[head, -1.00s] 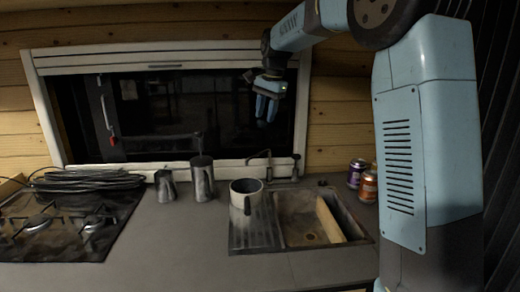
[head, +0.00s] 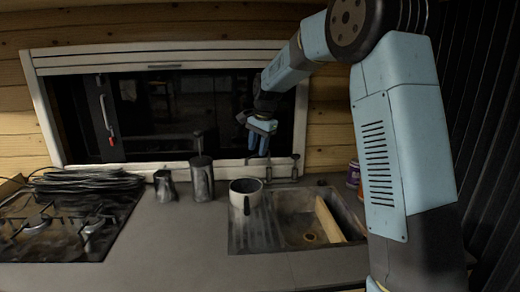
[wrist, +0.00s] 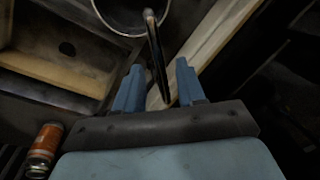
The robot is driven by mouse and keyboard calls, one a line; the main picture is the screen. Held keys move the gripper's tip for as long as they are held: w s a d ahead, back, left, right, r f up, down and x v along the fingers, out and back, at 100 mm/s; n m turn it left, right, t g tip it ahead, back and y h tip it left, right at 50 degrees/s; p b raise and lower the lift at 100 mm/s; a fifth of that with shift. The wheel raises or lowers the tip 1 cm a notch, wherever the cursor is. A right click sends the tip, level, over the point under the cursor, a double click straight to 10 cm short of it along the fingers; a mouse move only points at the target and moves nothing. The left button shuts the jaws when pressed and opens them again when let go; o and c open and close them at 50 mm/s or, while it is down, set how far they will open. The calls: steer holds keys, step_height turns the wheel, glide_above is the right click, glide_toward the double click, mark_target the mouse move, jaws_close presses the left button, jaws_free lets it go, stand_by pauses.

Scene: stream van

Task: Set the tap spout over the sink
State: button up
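The sink (head: 292,208) is a grey basin in the counter with a ribbed drainboard (head: 255,230) on its left. The dark, thin tap (head: 268,174) stands behind it; my gripper hides its upper part in the head view. In the wrist view, the tap spout (wrist: 157,60) is a dark rod reaching towards the mug, off the sink's side. My gripper (head: 258,152) is above the tap, fingers pointing down. In the wrist view my gripper (wrist: 158,75) is open, with the rod seen between its fingers; I cannot tell whether they touch it.
A mug (head: 245,187) stands on the drainboard. A wooden board (head: 328,220) leans in the sink. A can (head: 353,174) is right of the sink; an orange can (wrist: 43,150) shows in the wrist view. A dark canister (head: 201,178) and jug (head: 165,186) stand left. The front counter is clear.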

steer(key=shift+f, duration=0.55)
steer(key=shift+c, duration=0.4)
jaws_close()
